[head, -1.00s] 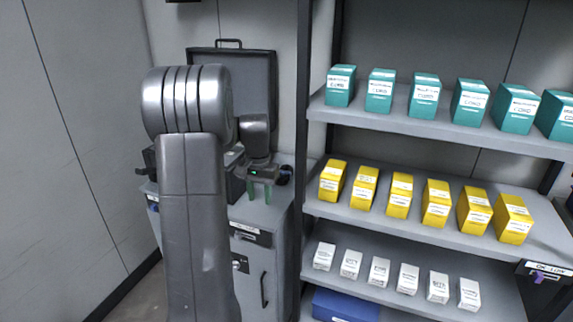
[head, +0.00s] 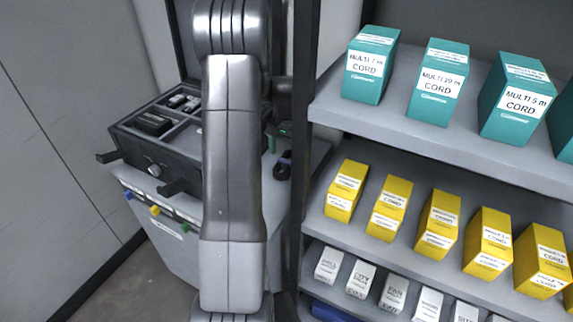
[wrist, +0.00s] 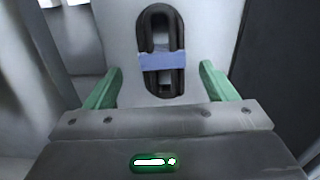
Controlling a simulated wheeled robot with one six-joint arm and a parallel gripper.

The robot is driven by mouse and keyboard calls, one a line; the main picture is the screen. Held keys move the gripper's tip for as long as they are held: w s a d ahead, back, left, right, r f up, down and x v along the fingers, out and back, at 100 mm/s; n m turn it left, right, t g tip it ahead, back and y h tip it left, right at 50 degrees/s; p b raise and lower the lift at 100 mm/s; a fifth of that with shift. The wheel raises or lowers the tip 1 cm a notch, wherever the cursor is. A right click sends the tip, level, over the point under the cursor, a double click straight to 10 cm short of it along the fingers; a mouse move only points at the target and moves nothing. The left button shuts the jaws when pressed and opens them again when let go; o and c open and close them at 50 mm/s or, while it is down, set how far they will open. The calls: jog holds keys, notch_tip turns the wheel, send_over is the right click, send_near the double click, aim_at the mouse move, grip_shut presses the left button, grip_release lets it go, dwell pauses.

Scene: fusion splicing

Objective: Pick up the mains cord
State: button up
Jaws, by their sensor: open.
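The mains cord (wrist: 163,62) looks like a black bundle of long loops with a blue-violet band around its middle. In the wrist view it lies on a pale surface, beyond my gripper (wrist: 158,88) and roughly centred between the two green fingers. The fingers are apart and empty, and I see no contact with the cord. In the head view a small dark bundle with a bluish band, seemingly the same cord (head: 284,165), lies on the cabinet top just right of my arm.
An open black case (head: 152,125) with compartments stands on the cabinet at left, partly behind my arm. Shelving at right holds teal boxes (head: 437,82), yellow boxes (head: 390,208) and white boxes (head: 361,279). A dark shelf post (head: 304,110) stands close to the cord.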

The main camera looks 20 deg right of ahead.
aim_at(286, 161)
notch_tip(286, 161, down, 5)
jog(key=shift+w+a+r+p, duration=0.1)
jog(key=shift+p, duration=0.25)
jog(key=c, duration=1.2)
